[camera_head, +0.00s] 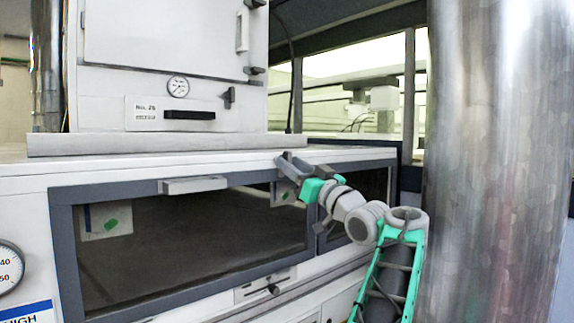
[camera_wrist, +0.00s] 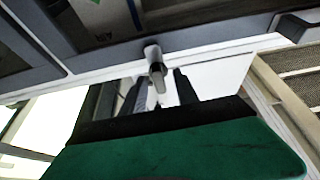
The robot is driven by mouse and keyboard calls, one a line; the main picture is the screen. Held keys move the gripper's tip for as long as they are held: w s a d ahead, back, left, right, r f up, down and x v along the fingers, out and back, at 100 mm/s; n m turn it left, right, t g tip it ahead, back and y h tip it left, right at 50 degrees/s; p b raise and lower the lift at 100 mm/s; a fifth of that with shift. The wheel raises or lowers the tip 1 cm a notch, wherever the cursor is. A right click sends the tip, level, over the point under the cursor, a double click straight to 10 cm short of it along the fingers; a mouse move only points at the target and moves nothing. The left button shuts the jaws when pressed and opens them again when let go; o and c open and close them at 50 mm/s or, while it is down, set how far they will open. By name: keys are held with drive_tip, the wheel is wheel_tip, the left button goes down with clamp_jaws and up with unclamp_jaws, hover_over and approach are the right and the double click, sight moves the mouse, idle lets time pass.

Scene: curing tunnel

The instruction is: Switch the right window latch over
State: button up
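My gripper (camera_head: 293,167) is at the upper frame between the left window (camera_head: 200,240) and the right window (camera_head: 368,190) in the head view. In the wrist view my gripper (camera_wrist: 160,92) has its two dark fingers apart. A small grey latch (camera_wrist: 157,72) on the window frame sticks out towards the gap between them. I cannot tell whether either finger touches it. No latch of the right window shows clearly in the head view, where my arm covers part of that window.
A white cabinet (camera_head: 160,40) with a dial stands on the top above the windows. A bar handle (camera_head: 193,185) juts from the left window's upper frame, and a lower latch (camera_head: 272,288) sits below it. A large metal column (camera_head: 500,150) stands at the right.

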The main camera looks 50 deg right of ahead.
drive_tip(key=a+v, duration=0.1)
drive_tip(key=v, duration=0.7)
drive_tip(key=shift+r+b, duration=0.35)
drive_tip(key=shift+r, duration=0.05)
drive_tip(key=shift+s, duration=0.15)
